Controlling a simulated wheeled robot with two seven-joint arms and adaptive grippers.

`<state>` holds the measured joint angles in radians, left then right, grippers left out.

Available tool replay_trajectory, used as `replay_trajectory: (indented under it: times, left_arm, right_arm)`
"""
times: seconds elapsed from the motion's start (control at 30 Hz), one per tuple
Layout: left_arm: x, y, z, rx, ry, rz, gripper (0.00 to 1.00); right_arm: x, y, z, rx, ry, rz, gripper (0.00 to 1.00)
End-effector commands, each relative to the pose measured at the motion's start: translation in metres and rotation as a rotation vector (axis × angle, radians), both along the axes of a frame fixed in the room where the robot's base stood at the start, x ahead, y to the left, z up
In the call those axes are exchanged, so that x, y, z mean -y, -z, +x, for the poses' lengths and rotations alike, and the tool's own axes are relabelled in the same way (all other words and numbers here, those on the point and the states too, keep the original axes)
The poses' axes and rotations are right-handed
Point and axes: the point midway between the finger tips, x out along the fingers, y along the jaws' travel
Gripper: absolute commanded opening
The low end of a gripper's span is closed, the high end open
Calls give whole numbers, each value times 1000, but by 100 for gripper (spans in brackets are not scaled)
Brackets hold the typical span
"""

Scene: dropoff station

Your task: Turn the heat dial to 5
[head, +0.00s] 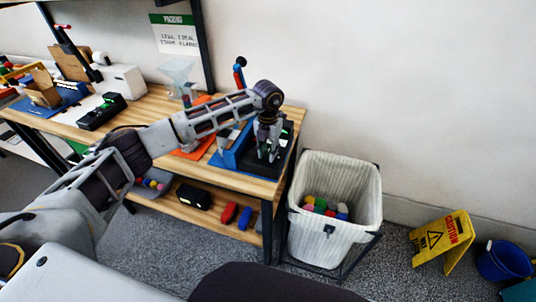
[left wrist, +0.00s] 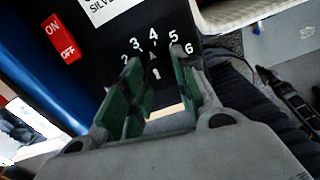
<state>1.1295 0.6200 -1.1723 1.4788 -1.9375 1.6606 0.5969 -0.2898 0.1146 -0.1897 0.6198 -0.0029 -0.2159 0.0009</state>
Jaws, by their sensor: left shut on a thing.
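The heat dial (left wrist: 156,74) is a black knob on a black panel (left wrist: 110,22), with white numbers 2 to 6 arced around its far side in the left wrist view. A white mark on the dial lies below the 4 and seems to point toward it. My left gripper (left wrist: 156,58) has its green-padded fingers on both sides of the dial, shut on it. The fingers hide part of the dial and the lower numbers. In the head view, my left gripper (head: 268,154) reaches down onto the black unit (head: 287,136) at the table's right end. My right gripper is not in view.
A red ON/OFF switch (left wrist: 61,39) sits left of the dial. A white bin (head: 336,235) with coloured items stands right of the table. A yellow caution sign (head: 442,240) stands farther right.

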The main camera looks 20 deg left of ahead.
Motion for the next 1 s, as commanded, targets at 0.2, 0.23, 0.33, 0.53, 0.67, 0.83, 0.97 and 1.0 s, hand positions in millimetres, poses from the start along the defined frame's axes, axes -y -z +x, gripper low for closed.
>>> replay_trajectory:
  times: [0.2, 0.23, 0.33, 0.53, 0.67, 0.83, 0.97, 1.0]
  left_arm:
    - [0, 1, 1, 4, 172, 0, 5]
    - [0, 1, 1, 4, 196, 0, 5]
    - [0, 0, 1, 4, 277, 0, 5]
    - [0, 0, 1, 4, 437, 1, 5]
    - [0, 0, 1, 3, 536, 0, 5]
    - [0, 0, 1, 4, 646, 1, 5]
    - [0, 0, 1, 3, 708, 1, 5]
    - [0, -1, 1, 3, 723, 0, 5]
  right_arm:
    - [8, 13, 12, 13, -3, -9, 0]
    - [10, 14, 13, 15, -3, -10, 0]
    - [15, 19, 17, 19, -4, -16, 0]
    - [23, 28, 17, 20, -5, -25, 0]
    - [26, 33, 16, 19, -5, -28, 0]
    - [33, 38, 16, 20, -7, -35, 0]
    - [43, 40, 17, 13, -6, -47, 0]
    - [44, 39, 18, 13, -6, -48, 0]
